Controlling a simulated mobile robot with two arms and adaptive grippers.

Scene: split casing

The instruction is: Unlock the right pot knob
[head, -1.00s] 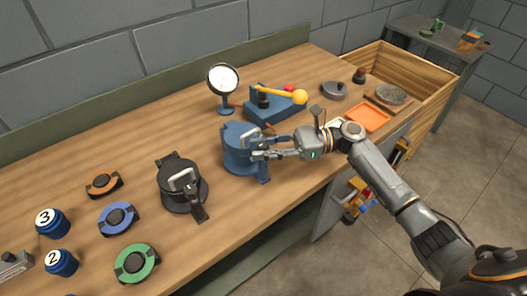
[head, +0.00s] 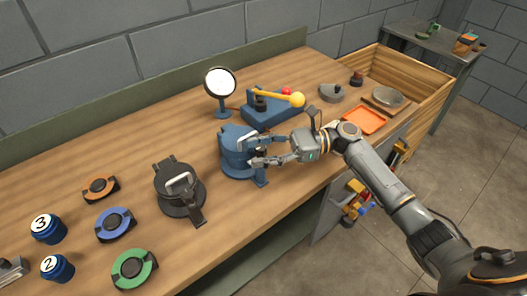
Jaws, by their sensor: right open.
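Two lidded pots with clamp handles stand on the workbench (head: 95,215). The right pot (head: 234,160) is blue; the left pot (head: 176,192) is dark grey. My right gripper (head: 258,156) is at the right side of the blue pot, its fingers apart around the area of the pot's handle or knob. Whether the fingers touch the knob cannot be told, as they partly cover it. My left gripper is not in view.
Behind the blue pot stand a round gauge (head: 220,84) and a blue base with a yellow-balled lever (head: 272,107). An orange tray (head: 364,120) lies right of my gripper. Coloured round knobs (head: 115,224) and numbered blue jars (head: 48,229) are at left.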

